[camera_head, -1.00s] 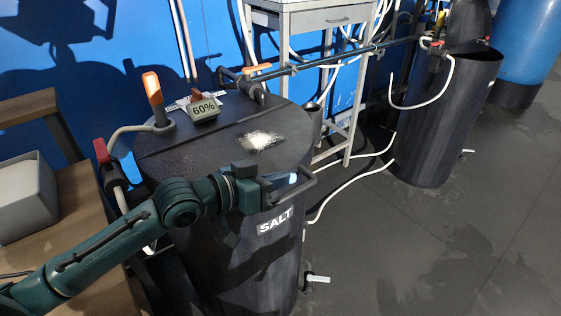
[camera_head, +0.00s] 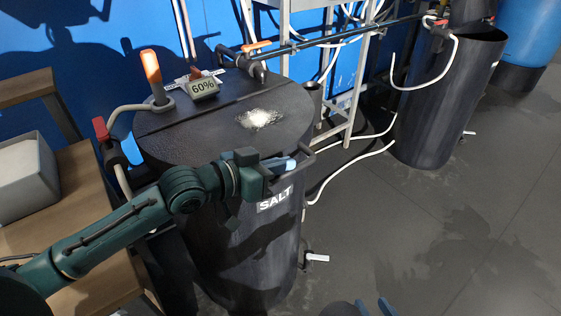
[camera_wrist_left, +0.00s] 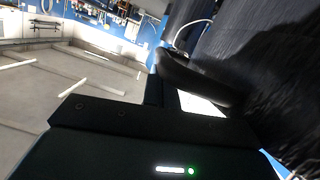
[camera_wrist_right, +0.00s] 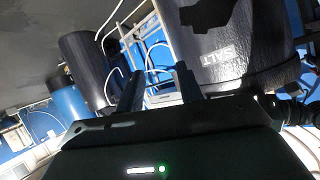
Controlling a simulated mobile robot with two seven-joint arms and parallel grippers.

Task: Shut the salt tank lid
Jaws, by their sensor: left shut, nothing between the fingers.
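The black salt tank (camera_head: 245,245) stands upright at centre-left with a white SALT label. Its dark round lid (camera_head: 200,148) lies flat across the top, level with the rear strip behind the seam. A patch of white grains lies on it. A dark handle (camera_head: 307,160) sticks out at the lid's front right edge. My left gripper (camera_head: 284,165) is shut and empty, its fingers beside the handle at the rim; I cannot tell whether they touch it. My right gripper (camera_head: 375,307) shows only its fingertips at the bottom edge; in the right wrist view (camera_wrist_right: 158,88) its fingers are apart and empty.
A 60% display (camera_head: 203,88) and an orange-lit sensor (camera_head: 152,75) stand on the tank's rear part. A wooden bench (camera_head: 60,205) is at left. A second black tank (camera_head: 440,100) and a blue tank (camera_head: 525,40) stand at right. The floor at front right is clear.

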